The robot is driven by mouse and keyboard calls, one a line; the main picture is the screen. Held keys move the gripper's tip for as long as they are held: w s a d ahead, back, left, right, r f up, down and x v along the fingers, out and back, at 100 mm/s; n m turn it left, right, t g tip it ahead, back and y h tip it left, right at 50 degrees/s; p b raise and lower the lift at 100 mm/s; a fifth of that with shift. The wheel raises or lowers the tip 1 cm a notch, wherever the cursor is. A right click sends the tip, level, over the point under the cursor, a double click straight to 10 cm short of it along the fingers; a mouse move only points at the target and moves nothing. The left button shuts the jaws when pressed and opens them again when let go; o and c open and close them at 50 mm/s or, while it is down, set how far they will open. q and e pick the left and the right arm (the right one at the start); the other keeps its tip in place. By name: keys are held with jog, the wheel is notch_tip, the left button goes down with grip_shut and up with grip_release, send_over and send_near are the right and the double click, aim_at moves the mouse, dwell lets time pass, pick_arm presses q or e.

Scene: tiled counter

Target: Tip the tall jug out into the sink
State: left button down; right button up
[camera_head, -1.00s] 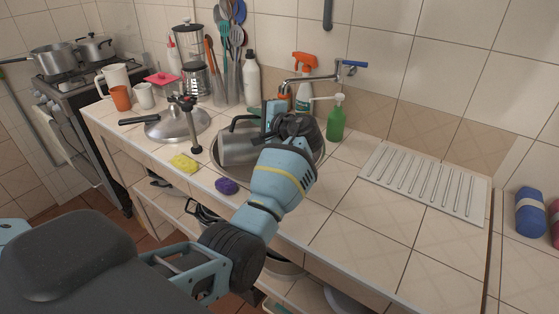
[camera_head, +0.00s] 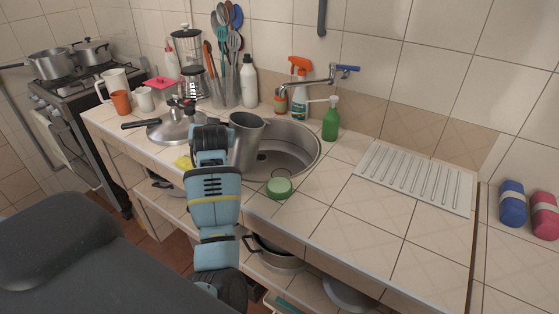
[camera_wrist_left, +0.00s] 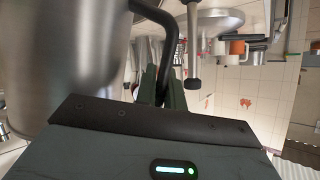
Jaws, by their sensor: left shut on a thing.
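The tall jug (camera_head: 245,148) is a grey metal jug at the left side of the sink in the head view. It is close to upright with a slight tilt, mouth up; I cannot tell whether its base touches anything. In the left wrist view its shiny body (camera_wrist_left: 60,60) fills the left side. My left gripper (camera_head: 208,140) is left of the jug and shut on its dark handle (camera_wrist_left: 172,35). The grip is hidden in the head view. The round metal sink (camera_head: 300,152) has its right part visible. My right gripper is not in view.
The tap (camera_head: 318,80) reaches over the sink's back. A green bottle (camera_head: 331,120) stands at its right rim, a green round thing (camera_head: 280,187) at its front. A metal lid (camera_head: 170,128) lies left. The front right counter is clear.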

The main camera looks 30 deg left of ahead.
pick_arm(q)
jog(key=s+a, duration=0.1)
jog(key=s+a+n+t, duration=0.1)
jog(key=s+a+r+n+h, duration=0.1)
jog(key=shift+s+a, duration=0.15)
jog(key=shift+s, duration=0.2)
notch_tip(320, 180, up, 5)
jog(key=shift+f, duration=0.1)
dwell(0.3)
dwell(0.7)
